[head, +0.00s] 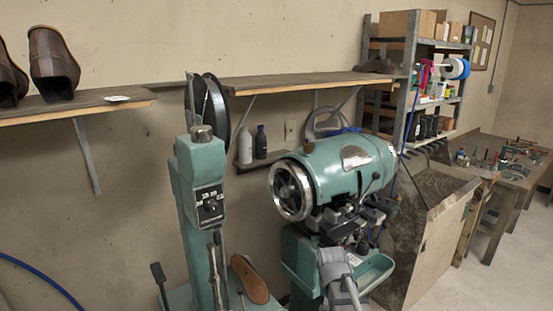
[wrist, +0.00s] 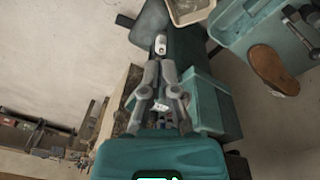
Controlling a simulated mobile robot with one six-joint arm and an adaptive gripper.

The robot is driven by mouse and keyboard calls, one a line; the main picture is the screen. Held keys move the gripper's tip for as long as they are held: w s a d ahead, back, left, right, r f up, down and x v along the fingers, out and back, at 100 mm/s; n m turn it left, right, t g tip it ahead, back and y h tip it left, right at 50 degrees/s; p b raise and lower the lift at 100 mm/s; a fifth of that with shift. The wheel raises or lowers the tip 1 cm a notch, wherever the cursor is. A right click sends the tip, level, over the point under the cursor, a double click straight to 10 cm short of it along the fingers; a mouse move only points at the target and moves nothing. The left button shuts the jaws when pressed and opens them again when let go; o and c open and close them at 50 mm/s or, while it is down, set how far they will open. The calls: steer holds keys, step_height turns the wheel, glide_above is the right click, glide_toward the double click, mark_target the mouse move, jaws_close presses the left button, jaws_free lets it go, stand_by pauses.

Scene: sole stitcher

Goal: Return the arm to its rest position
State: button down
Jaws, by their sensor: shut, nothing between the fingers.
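My gripper (wrist: 160,55) shows in the wrist view at the middle of the picture. Its two grey fingers are together, with nothing held between them. The fingers show against the teal machine parts, with a rounded teal body below them in the picture. I cannot tell how far the fingertips are from the machine. In the head view, grey parts show low in the picture in front of the machine, but I cannot make out the fingertips there.
The teal stitching machine (head: 335,180) and its teal column (head: 197,185) stand ahead. A brown sole (head: 250,279) lies between them and also shows in the wrist view (wrist: 273,70). A wall shelf (head: 290,82), metal rack (head: 412,70) and workbench (head: 510,172) stand beyond. Floor is open at right.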

steer(key=s+f+n+y+b, duration=0.1)
steer(key=s+f+n+b, duration=0.2)
steer(key=s+f+b, duration=0.4)
steer(key=shift+s+d+f+n+g, duration=0.3)
steer(key=shift+s+f+n, duration=0.1)
steer(key=shift+s+f, duration=0.55)
steer(key=shift+r, duration=0.1)
stand_by(0.4)
